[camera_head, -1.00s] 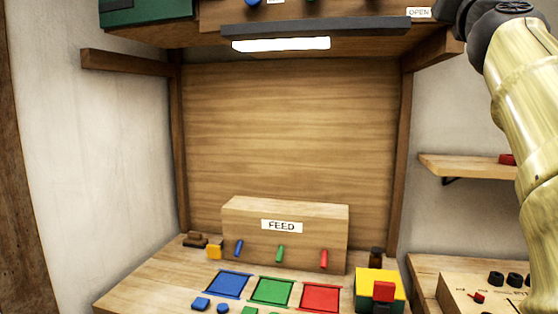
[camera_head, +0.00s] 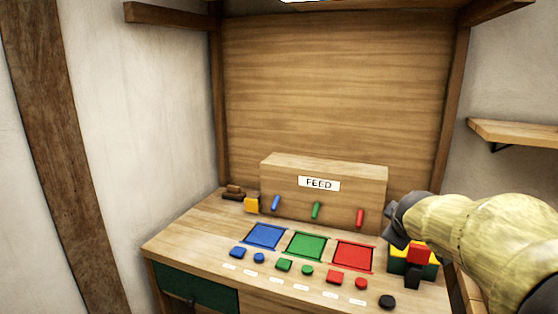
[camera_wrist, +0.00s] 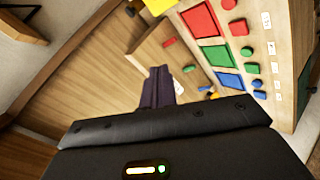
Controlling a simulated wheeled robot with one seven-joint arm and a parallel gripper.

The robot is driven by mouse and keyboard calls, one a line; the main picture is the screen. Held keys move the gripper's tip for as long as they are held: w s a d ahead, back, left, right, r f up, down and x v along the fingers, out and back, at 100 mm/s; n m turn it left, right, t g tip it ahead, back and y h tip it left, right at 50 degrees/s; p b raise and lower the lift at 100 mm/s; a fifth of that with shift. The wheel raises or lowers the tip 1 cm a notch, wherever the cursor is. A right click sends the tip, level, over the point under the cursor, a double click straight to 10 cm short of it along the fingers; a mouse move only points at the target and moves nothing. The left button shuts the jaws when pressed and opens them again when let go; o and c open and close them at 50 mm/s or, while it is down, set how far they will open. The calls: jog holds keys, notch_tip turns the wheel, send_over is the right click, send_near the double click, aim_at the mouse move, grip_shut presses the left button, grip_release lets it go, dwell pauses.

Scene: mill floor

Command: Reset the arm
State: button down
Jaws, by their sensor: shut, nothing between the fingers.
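My gripper (camera_wrist: 160,86) shows in the wrist view as two dark fingers held together, with nothing between them. Beyond them is the wooden feed box with its small levers. In the head view my pale yellow arm reaches in from the right, and its dark end is above the right part of the bench, near the yellow and green block (camera_head: 398,252) with a red piece on top. Whether the arm touches that block cannot be told.
The bench (camera_head: 185,235) carries the FEED box (camera_head: 325,178), blue (camera_head: 265,236), green (camera_head: 307,246) and red (camera_head: 353,256) pads, and several small coloured pieces in front. A wooden shelf (camera_head: 515,133) juts from the wall at right. Space before the back panel (camera_head: 335,90) is open.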

jog(key=s+a+f+m+g+y, duration=0.2)
jog(key=s+a+f+m+g, duration=0.3)
jog(key=s+f, duration=0.55)
jog(key=s+a+f+m+g+y, duration=0.2)
jog(key=s+a+f+m+g, duration=0.15)
jog(key=s+a+f, duration=0.65)
jog(key=w+d+r+p, duration=0.1)
jog(key=d+r+p, duration=0.2)
jog(key=r+p, duration=0.7)
jog(key=shift+d+r+t+p, duration=0.25)
jog(key=shift+t+p, duration=0.1)
jog(key=shift+p, duration=0.9)
jog(key=shift+w, duration=0.1)
